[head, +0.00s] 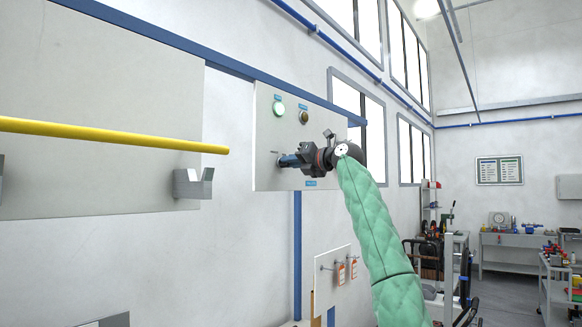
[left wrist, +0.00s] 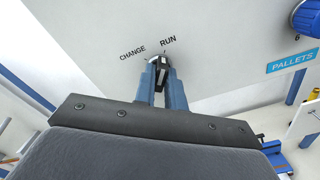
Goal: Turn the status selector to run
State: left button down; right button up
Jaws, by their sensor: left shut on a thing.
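The status selector (left wrist: 160,61) is a small dark knob with a pale mark, on a light grey panel. The words CHANGE and RUN are printed beyond it in the left wrist view, CHANGE on the left and RUN on the right. The pale mark points up, close to the RUN tick. My left gripper (left wrist: 163,80) is shut on the knob, with a blue finger on each side that hides part of it. In the head view my left gripper (head: 284,160) reaches the panel (head: 265,132) from the right and covers the knob. My right gripper is in neither view.
A blue dial (left wrist: 307,17) is beside the PALLETS label (left wrist: 292,61). A yellow bar (head: 115,135) runs along the left wall. Red tags (head: 341,274) hang below.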

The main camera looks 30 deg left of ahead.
pick_arm(q)
jog(key=shift+r+m, duration=0.1)
jog(key=shift+m, duration=0.3)
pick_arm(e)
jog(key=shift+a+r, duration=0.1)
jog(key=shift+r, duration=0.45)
pick_arm(q)
jog(key=c, duration=1.5)
grip_release()
jog(key=shift+w, duration=0.1)
jog(key=shift+o, duration=0.2)
jog(key=shift+d, duration=0.1)
jog(key=d+b, duration=0.3)
jog(key=d, duration=0.4)
jog(key=shift+s+d, duration=0.3)
jog(key=shift+d, duration=0.05)
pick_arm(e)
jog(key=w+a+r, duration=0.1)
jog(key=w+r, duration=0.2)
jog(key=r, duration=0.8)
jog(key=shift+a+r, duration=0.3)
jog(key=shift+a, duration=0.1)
